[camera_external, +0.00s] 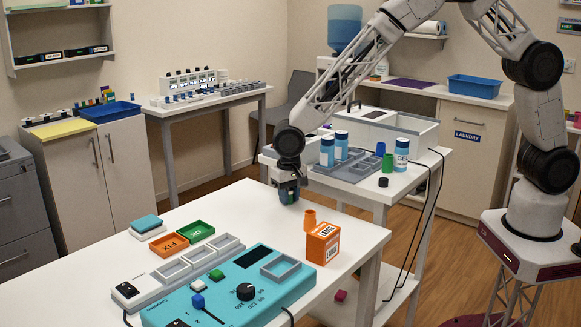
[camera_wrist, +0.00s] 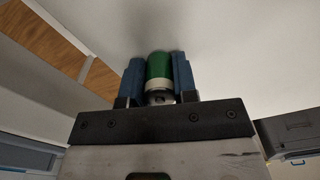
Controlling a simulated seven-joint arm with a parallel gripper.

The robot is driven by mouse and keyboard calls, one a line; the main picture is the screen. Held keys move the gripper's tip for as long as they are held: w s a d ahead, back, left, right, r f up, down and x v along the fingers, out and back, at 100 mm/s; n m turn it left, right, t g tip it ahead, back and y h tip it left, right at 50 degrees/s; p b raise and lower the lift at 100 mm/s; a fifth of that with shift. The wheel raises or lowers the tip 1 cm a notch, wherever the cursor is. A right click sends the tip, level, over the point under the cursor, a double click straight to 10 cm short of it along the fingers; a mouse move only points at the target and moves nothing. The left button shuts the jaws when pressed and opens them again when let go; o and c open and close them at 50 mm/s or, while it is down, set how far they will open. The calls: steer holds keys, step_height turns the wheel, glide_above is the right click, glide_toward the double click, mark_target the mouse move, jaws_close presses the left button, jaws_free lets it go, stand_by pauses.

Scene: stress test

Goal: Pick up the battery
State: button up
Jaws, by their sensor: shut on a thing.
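The battery (camera_wrist: 159,68) is a small cylinder with a green body and a pale band near one end. It sits between the two blue fingers of my gripper (camera_wrist: 158,80) in the wrist view, and both fingers touch its sides. In the external view my gripper (camera_external: 289,194) points down at the far edge area of the white table (camera_external: 230,215). The battery is mostly hidden by the fingers there. I cannot tell whether it touches the table or hangs just above it.
An orange box (camera_external: 322,243) with an orange cup stands right of my gripper. A teal control panel (camera_external: 225,290), small grey trays, an orange tray (camera_external: 169,244) and a green tray (camera_external: 195,231) fill the near left. A second table (camera_external: 345,190) with bottles stands behind. The table's middle is clear.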

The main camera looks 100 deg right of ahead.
steer(key=shift+r, duration=5)
